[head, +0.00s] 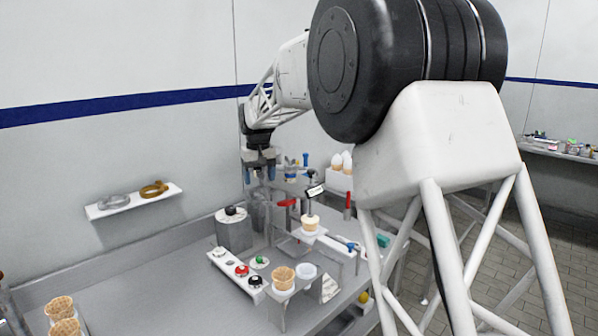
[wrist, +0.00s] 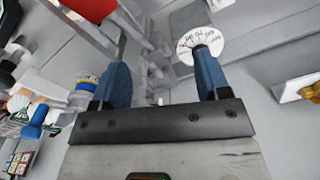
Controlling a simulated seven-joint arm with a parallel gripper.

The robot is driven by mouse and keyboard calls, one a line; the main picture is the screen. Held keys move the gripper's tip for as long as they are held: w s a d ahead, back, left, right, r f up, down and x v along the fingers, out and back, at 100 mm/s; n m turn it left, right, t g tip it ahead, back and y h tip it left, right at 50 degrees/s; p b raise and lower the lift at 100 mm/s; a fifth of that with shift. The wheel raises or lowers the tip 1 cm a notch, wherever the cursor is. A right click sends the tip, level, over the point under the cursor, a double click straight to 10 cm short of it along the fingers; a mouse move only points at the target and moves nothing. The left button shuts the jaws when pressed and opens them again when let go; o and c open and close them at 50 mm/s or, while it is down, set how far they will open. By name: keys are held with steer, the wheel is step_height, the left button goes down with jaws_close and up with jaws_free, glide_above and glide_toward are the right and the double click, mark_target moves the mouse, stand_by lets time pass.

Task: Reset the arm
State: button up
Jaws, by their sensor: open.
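My gripper (head: 260,180) hangs below the end of my white arm, left of centre in the head view, pointing down over the back of the grey counter (head: 170,270). It also shows in the wrist view (wrist: 163,82), where its two blue fingers stand wide apart. Nothing is clasped between them. Clear, glass-like shapes (wrist: 155,65) lie beyond the fingers. A white round dial (wrist: 187,50) with dark marks appears behind the right finger's tip. My large black joint and white lattice link fill the right of the head view.
A grey box with a black knob (head: 233,230) stands near the gripper. A filled cone (head: 310,224) sits in a raised stand, with an empty cone (head: 284,278) and white cup (head: 306,271) in front. The counter's left middle is clear.

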steer(key=s+d+r+m+t, duration=0.1)
steer(key=s+d+r, duration=0.1)
steer(key=s+d, duration=1.05)
steer(key=s+d+r+m, duration=0.25)
steer(key=s+d, duration=0.65)
steer(key=s, duration=0.7)
steer(key=s+d+f, duration=0.3)
steer(key=s, duration=0.6)
steer(key=s+d+f+m, duration=0.1)
steer(key=s+d+f, duration=0.2)
steer(key=s, duration=0.6)
steer(key=s+d+f+t, duration=0.1)
steer(key=s+d+f, duration=0.2)
steer(key=s, duration=0.6)
steer(key=shift+s+d+f, duration=0.15)
steer(key=shift+f, duration=0.55)
